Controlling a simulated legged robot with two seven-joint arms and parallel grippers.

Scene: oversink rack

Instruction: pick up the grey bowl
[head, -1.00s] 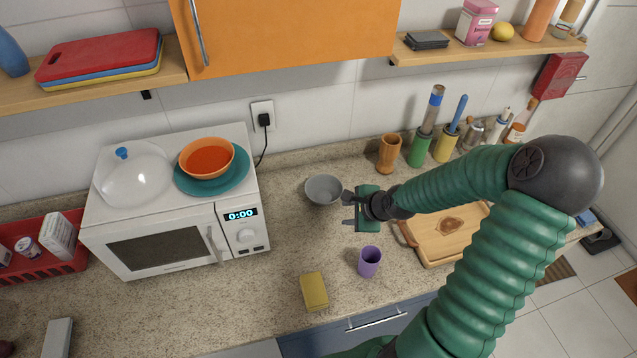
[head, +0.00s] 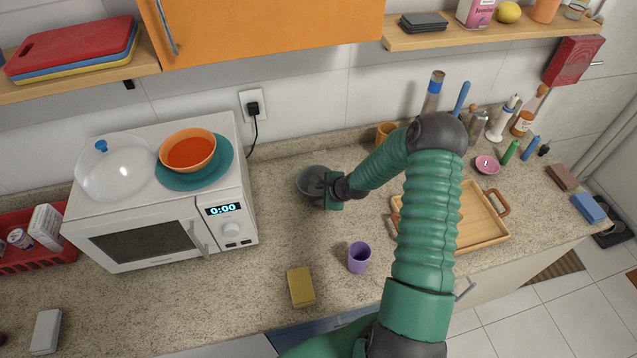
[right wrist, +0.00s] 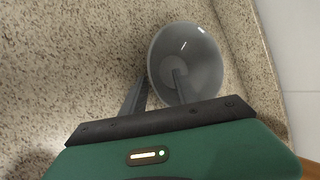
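The grey bowl (head: 309,173) stands upright on the speckled counter, right of the microwave and near the back wall. My right gripper (head: 318,187) is at the bowl's near right side and hides part of it. In the right wrist view the bowl (right wrist: 200,50) looks empty. There my right gripper (right wrist: 157,88) has its fingers apart, one outside the bowl's wall and the other reaching over its inside, with the rim between them. I cannot tell whether either finger touches the bowl. My left gripper is not in view.
The microwave (head: 150,243) stands left of the bowl, with an orange bowl (head: 188,150) on a teal plate on top. A purple cup (head: 359,258) and a yellow sponge (head: 301,287) lie nearer. A wooden tray (head: 483,240) is to the right, partly behind my arm.

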